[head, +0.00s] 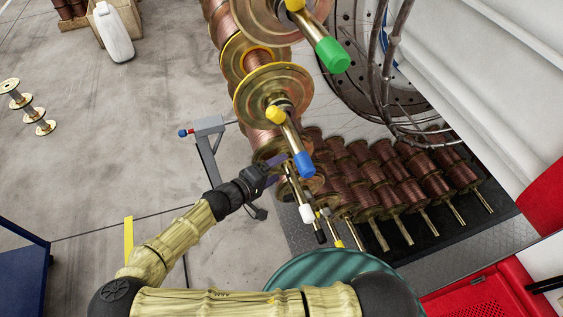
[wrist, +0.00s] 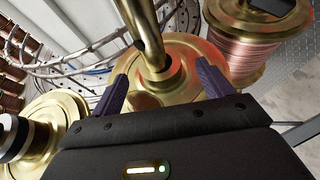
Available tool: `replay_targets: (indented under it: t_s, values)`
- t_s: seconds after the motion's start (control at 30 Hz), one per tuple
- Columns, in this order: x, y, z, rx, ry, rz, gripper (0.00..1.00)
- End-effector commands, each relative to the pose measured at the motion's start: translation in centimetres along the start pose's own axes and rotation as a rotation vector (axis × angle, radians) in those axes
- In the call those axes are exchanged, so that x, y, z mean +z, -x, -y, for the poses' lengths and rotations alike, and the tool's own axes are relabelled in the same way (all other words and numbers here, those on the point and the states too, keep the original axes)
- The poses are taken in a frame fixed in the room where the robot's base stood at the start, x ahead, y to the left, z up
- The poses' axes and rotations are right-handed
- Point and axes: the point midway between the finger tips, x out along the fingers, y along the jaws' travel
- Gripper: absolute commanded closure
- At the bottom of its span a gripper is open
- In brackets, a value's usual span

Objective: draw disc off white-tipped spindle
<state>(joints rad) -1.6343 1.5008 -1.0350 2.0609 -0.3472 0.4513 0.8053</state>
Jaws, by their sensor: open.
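The white-tipped spindle (head: 306,212) points down toward me on the carousel, just below the blue-tipped spindle (head: 303,165). Its brass disc (head: 267,151) is partly hidden behind my gripper and the blue-tipped spindle. My gripper (head: 283,158) is at this disc, coming from the lower left. In the wrist view my gripper (wrist: 162,72) is open, with its two dark purple fingers spread over the brass disc (wrist: 180,62). A metal rod (wrist: 143,35) rises from the disc's middle between the fingers. I cannot tell whether the fingers touch the disc.
A green-tipped spindle (head: 333,55) stands above, with more copper spools around. Black-tipped (head: 320,236) and yellow-tipped (head: 340,243) spindles are close below. Rows of copper spools (head: 380,175) fill the right. A grey stand (head: 208,125) is left of the carousel. Floor at far left is mostly clear.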

Motion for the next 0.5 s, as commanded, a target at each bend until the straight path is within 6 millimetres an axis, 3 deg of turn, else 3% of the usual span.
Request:
replay_targets:
  t_s: [0.2,0.5]
  values:
    - [-0.1,-2.5,-0.1,0.001,0.0,0.0,0.21]
    - [0.0,-2.9,0.0,0.0,-0.001,-0.001,0.21]
